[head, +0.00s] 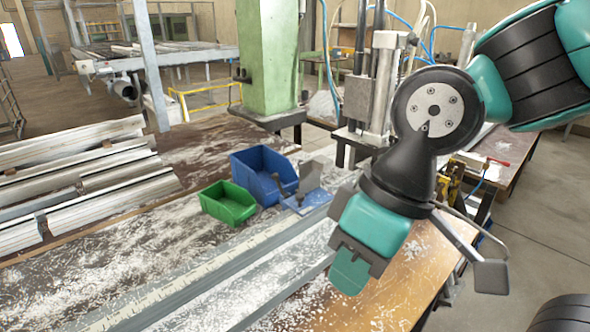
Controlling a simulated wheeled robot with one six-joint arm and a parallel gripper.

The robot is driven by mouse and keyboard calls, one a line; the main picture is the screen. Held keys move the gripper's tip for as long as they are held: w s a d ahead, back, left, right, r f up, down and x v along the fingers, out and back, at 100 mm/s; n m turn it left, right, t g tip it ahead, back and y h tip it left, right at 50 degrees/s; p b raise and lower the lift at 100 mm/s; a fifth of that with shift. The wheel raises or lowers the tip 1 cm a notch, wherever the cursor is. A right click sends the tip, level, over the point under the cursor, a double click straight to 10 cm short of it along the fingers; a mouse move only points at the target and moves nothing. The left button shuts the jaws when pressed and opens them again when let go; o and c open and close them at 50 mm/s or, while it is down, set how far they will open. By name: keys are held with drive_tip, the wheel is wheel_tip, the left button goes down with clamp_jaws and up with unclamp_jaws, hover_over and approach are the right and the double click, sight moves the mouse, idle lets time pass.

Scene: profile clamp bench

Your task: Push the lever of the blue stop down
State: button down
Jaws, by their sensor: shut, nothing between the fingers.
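The blue stop (314,200) sits at the back end of the grey profile rail on the bench. A grey upright block (310,177) stands on it, and a thin dark grey piece that looks like its lever (281,184) stands up at its left side, in front of the blue bin. The lever's exact tilt is too small to tell. My gripper (350,274) points down in front of and to the right of the stop, apart from it. Its teal fingers are together and hold nothing.
A green bin (228,203) and a blue bin (262,168) stand close left of the stop. A long rail (190,285) runs toward the lower left. White shavings cover the bench (395,290). A green machine column (268,60) rises behind.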

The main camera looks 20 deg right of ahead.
drive_tip(key=w+d+f+m+t+h+b, duration=0.1)
drive_tip(key=w+d+m+t, duration=0.2)
drive_tip(key=w+m, duration=0.8)
drive_tip(key=w+d+f+m+t+h, duration=0.1)
drive_tip(key=w+m, duration=1)
drive_tip(key=w, duration=1.5)
drive_tip(key=shift+d+m+t+h+b, duration=0.45)
drive_tip(key=shift+d+t, duration=0.45)
drive_tip(key=shift+d, duration=0.35)
drive_tip(key=shift+f, duration=0.2)
drive_tip(key=p, duration=0.3)
approach(277, 177)
wheel_tip(277, 177, down, 4)
drive_tip(key=shift+w+a+f, duration=0.1)
drive_tip(key=shift+w+a+f+p, duration=0.1)
drive_tip(key=shift+w+f+p, duration=0.15)
drive_tip(key=shift+w, duration=0.25)
drive_tip(key=shift+w+a+f+p, duration=0.1)
drive_tip(key=shift+w+f+p, duration=0.15)
drive_tip(key=shift+w, duration=0.25)
drive_tip(key=shift+w+a+f, duration=0.1)
drive_tip(key=shift+w+f, duration=0.3)
drive_tip(key=shift+w, duration=0.15)
